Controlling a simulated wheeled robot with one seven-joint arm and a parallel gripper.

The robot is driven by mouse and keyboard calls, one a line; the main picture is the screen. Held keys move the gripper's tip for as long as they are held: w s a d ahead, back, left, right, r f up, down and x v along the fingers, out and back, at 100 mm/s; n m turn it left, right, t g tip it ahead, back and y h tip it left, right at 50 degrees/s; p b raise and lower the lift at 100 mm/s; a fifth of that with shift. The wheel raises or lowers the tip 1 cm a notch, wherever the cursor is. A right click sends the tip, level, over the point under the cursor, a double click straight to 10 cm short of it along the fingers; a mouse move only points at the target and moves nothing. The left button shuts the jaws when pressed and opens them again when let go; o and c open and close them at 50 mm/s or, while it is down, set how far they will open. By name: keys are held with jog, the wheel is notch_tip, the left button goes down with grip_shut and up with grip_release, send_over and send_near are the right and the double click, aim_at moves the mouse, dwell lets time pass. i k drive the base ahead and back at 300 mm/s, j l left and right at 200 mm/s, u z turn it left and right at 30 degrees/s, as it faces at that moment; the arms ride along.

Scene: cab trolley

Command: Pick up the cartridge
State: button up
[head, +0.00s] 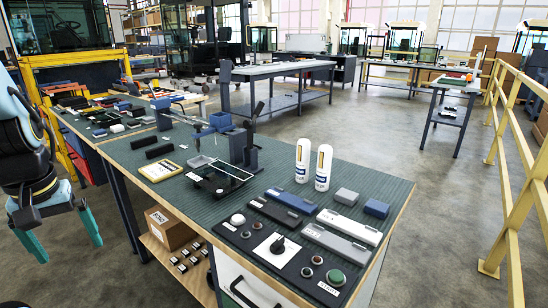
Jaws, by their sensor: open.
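Two white cartridges stand upright side by side on the green top of the near workbench (345,178), right of its middle. I cannot tell which one is meant. My gripper (71,251) hangs at the left edge of the view, its two teal fingers spread wide and empty. It is off the bench's left side, far from both cartridges.
A blue-grey fixture (243,145) stands left of the cartridges. Grey and blue blocks (376,208) lie to their right. Long bars (349,227) and a control panel (292,263) lie in front. A yellow railing (510,170) runs along the right, with clear floor before it.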

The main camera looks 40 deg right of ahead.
aim_at(303, 151)
jog(key=i+j+z, duration=0.25)
jog(key=i+z, duration=0.15)
jog(key=i+j+z, duration=1.05)
jog(key=j+z, duration=0.15)
jog(key=j, duration=0.25)
jog(key=i+z, duration=0.1)
jog(key=i+j, duration=0.05)
jog(key=i, duration=0.05)
